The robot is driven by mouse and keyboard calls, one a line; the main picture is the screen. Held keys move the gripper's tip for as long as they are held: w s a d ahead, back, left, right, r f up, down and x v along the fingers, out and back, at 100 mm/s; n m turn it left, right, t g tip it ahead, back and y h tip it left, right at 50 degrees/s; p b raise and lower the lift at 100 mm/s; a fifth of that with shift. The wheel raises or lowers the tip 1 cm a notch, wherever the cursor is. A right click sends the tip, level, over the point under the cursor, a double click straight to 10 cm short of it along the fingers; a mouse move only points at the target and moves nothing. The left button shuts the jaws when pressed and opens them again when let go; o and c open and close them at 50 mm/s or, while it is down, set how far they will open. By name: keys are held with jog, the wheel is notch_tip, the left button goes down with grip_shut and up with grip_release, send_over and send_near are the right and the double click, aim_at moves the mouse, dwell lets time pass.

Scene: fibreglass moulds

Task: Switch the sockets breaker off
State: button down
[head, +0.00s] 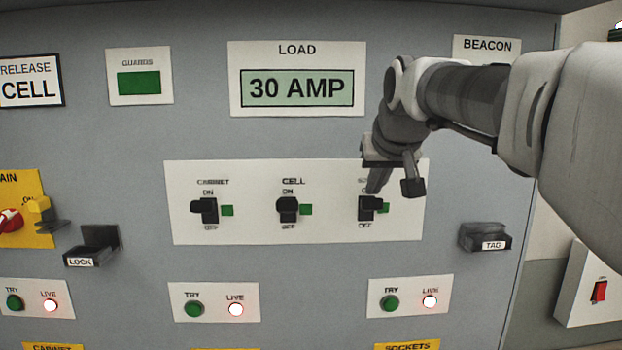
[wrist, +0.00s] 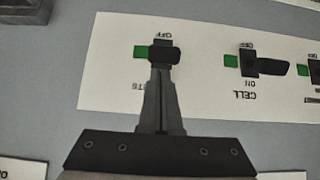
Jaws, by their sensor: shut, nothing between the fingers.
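The sockets breaker (head: 368,207) is the rightmost of three black switches on a white plate. Its lever sits toward the ON side, with a green indicator (head: 384,208) beside it. In the upside-down wrist view, the breaker lever (wrist: 166,54) lies just beyond the fingertips, with OFF printed on its far side. My gripper (head: 373,188) is shut and empty, coming down from above and covering part of the SOCKETS and ON labels. In the wrist view its fingertips (wrist: 161,72) meet the lever's edge; I cannot tell whether they touch.
The cell breaker (head: 288,208) and cabinet breaker (head: 206,209) sit to the left on the same plate (head: 330,225). A TAG holder (head: 486,237) juts out at right and a LOCK holder (head: 94,246) at left. The load display (head: 297,88) reads 30 AMP.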

jog(key=shift+f+b, duration=0.15)
jog(key=shift+b, duration=0.3)
jog(key=shift+s+f+b, duration=0.1)
jog(key=shift+b, duration=0.25)
jog(key=shift+t, duration=0.3)
